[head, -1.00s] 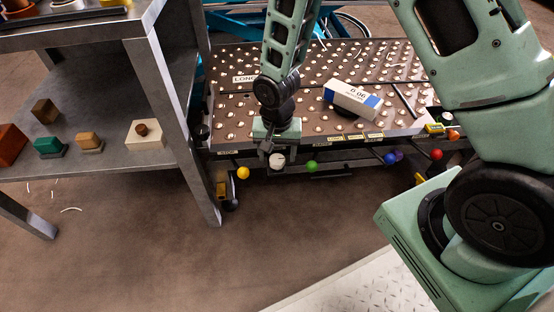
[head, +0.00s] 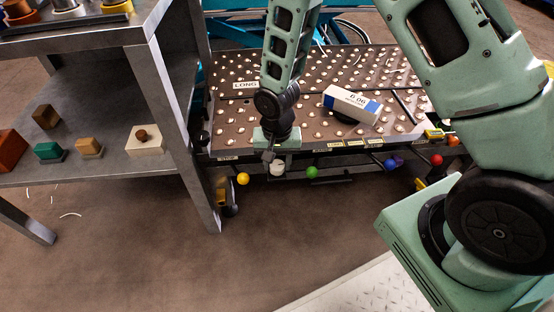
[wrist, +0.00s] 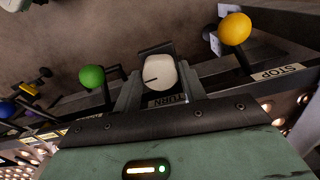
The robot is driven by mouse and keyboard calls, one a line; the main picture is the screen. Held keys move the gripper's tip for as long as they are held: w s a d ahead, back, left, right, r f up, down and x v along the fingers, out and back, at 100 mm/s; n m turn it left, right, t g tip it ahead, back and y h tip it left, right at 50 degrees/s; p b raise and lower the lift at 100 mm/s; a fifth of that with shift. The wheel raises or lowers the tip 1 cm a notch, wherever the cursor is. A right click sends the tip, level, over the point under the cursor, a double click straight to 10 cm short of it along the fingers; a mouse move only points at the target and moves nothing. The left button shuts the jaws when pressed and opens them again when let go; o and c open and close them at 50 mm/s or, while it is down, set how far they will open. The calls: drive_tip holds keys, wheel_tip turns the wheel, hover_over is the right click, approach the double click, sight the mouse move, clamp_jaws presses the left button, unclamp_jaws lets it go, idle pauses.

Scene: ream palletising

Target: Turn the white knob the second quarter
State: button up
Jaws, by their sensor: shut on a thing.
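The white knob (wrist: 160,72) sits between the two fingers of my gripper (wrist: 160,84) in the wrist view. The fingers are shut on its sides. A short dark line on its face points to the left in that view. A TURN label (wrist: 168,100) lies just behind it, upside down. In the head view the white knob (head: 277,168) shows below my gripper (head: 272,156), at the front edge of the studded table (head: 230,118).
A yellow ball knob (head: 243,179) and a green one (head: 312,172) flank the white knob. Blue and red knobs stand farther right. A carton (head: 352,104) lies on the table. A grey shelf (head: 180,120) stands close on the left.

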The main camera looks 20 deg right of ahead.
drive_tip(key=n+p, duration=0.3)
drive_tip(key=shift+r, duration=0.2)
drive_tip(key=shift+f+n+p, duration=0.1)
drive_tip(key=shift+n+p, duration=1.2)
drive_tip(key=shift+n, duration=0.5)
drive_tip(key=shift+f, duration=0.1)
drive_tip(key=o, duration=1)
